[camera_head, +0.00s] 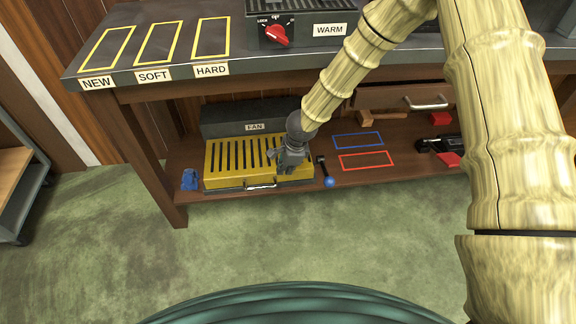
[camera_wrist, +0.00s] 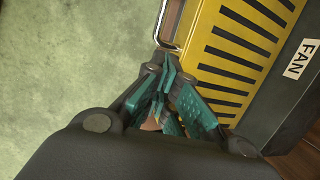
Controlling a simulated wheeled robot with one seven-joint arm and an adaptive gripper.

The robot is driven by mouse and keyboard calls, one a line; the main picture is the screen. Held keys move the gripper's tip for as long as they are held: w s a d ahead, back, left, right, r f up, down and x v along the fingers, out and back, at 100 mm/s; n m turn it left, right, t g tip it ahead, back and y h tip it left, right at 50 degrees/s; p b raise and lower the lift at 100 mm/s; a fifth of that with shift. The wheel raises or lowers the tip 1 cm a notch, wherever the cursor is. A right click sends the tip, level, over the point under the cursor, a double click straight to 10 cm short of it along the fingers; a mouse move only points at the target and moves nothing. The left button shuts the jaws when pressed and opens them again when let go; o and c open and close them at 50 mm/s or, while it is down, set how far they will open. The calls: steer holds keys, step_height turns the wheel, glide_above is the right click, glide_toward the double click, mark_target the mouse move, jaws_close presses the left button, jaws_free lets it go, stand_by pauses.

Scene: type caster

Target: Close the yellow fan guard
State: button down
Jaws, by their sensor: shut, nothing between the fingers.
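The yellow fan guard (camera_head: 222,160) is a slotted panel with a silver handle (camera_head: 261,186) along its front edge. It lies roughly flat on the lower shelf, in front of the dark box labelled FAN (camera_head: 222,122). In the wrist view the guard (camera_wrist: 222,75) fills the upper right, with its handle (camera_wrist: 163,25) just beyond my fingertips. My gripper (camera_head: 284,163) is shut and empty over the right part of the guard and hides some of its slots. I cannot tell whether the gripper touches it, or whether a gap remains under the guard.
A blue object (camera_head: 190,180) stands left of the guard. A dark stick with a blue ball (camera_head: 329,182) lies to its right, beside blue and red outlines on the shelf. The bench top (camera_head: 180,75) overhangs this shelf. Green floor (camera_head: 110,240) in front is clear.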

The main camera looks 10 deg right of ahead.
steer(key=s+b+x, duration=0.1)
steer(key=b+x, duration=0.1)
steer(key=x, duration=0.4)
steer(key=shift+w+f, duration=0.3)
steer(key=shift+w, duration=0.25)
steer(key=shift+a+f, duration=0.1)
steer(key=shift+a, duration=0.05)
